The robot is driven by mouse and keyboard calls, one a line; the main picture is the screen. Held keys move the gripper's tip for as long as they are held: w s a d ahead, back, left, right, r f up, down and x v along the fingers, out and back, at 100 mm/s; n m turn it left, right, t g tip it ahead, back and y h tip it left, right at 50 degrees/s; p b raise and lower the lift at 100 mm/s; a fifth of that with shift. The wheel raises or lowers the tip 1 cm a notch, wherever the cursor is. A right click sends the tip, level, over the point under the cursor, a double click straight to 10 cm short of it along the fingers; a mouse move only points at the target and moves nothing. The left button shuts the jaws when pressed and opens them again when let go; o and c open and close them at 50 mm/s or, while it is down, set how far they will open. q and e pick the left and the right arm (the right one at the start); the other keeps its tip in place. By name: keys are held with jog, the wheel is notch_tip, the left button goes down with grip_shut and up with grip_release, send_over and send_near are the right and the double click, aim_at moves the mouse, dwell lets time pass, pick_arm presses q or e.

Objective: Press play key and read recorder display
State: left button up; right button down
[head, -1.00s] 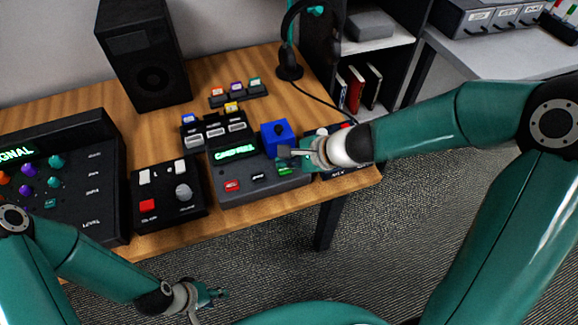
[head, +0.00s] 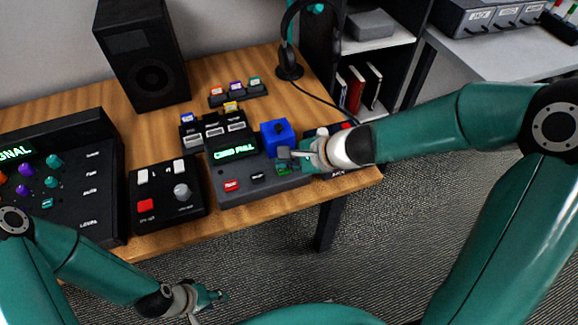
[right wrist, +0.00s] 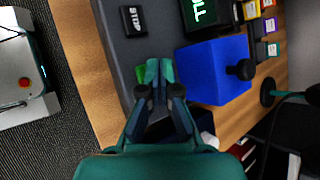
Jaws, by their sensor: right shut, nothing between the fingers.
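The grey recorder (head: 262,190) sits near the table's front edge. Its display (head: 235,152) is lit with green text that appears to read CARD FULL; part of the display shows in the right wrist view (right wrist: 203,12). A red key (head: 231,186) and a black key (head: 257,177) are in its front row. Contact is unclear. My left gripper (head: 214,297) hangs low before the table.
A blue block (head: 277,137) with a black knob stands on or against the recorder, close to my right fingers. A black control box (head: 168,205) and the signal panel (head: 85,150) are to the left. A speaker (head: 145,60) and a headphone stand (head: 289,66) are behind.

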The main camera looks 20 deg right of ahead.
aim_at(286, 171)
jog(key=shift+f+b, duration=0.4)
jog(key=shift+b, duration=0.05)
dwell(0.4)
dwell(0.3)
jog(key=shift+r+p, duration=0.7)
jog(key=shift+r, duration=0.1)
jog(key=shift+r, duration=0.1)
notch_tip(286, 171, up, 5)
jog(key=p, duration=0.4)
jog(key=shift+p, duration=0.3)
dwell(0.4)
